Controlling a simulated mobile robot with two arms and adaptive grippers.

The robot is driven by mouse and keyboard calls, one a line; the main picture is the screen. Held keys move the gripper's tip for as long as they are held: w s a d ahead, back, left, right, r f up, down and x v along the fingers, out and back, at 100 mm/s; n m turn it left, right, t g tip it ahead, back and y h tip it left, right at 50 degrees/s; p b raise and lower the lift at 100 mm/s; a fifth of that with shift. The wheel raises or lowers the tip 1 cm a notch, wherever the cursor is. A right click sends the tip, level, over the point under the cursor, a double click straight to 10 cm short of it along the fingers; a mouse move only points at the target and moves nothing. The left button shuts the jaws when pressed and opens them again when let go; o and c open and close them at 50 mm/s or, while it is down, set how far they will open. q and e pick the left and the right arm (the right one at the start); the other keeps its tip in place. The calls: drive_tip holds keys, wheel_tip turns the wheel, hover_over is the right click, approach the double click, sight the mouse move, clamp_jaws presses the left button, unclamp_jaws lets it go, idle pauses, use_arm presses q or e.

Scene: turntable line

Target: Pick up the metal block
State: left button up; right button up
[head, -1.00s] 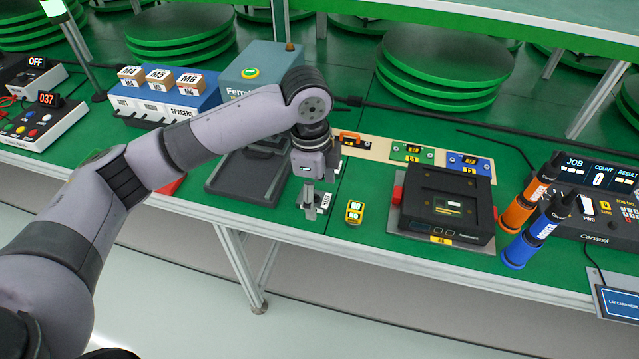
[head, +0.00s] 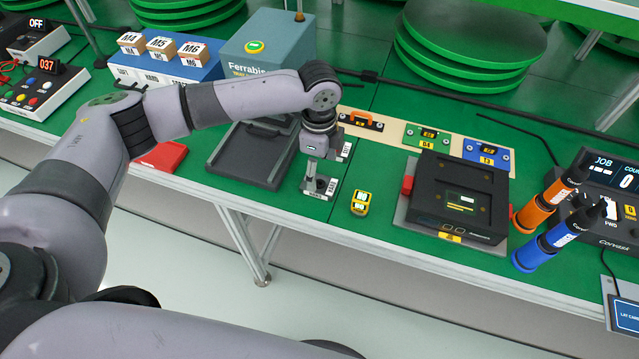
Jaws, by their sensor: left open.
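A small grey metal block (head: 320,188) with white labels is on the green bench near its front edge, right of the dark tray. My left gripper (head: 315,168) points down at it from above, its fingers open. The fingers overlap the block in the picture, so I cannot tell whether they touch it or are around it. A second grey piece with a white label (head: 346,150) shows just behind the gripper, partly hidden by it. My right gripper is not in view.
A dark tray (head: 217,160) stands to the left and a small yellow object (head: 360,203) to the right. Farther right are a black boxed device (head: 460,195) and orange (head: 540,205) and blue (head: 545,247) tools. The blue-grey Ferrabis machine (head: 268,45) stands behind.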

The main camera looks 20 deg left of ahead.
sight(320, 183)
use_arm(q)
drive_tip(key=shift+f, duration=0.55)
wheel_tip(320, 183, down, 4)
drive_tip(key=shift+w+r+p, duration=0.1)
drive_tip(key=shift+r+p, duration=0.1)
drive_tip(key=shift+p, duration=0.15)
drive_tip(key=shift+f, duration=0.5)
drive_tip(key=c, duration=1.4)
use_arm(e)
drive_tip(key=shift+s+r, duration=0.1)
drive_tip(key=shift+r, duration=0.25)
use_arm(q)
drive_tip(key=shift+r, duration=0.15)
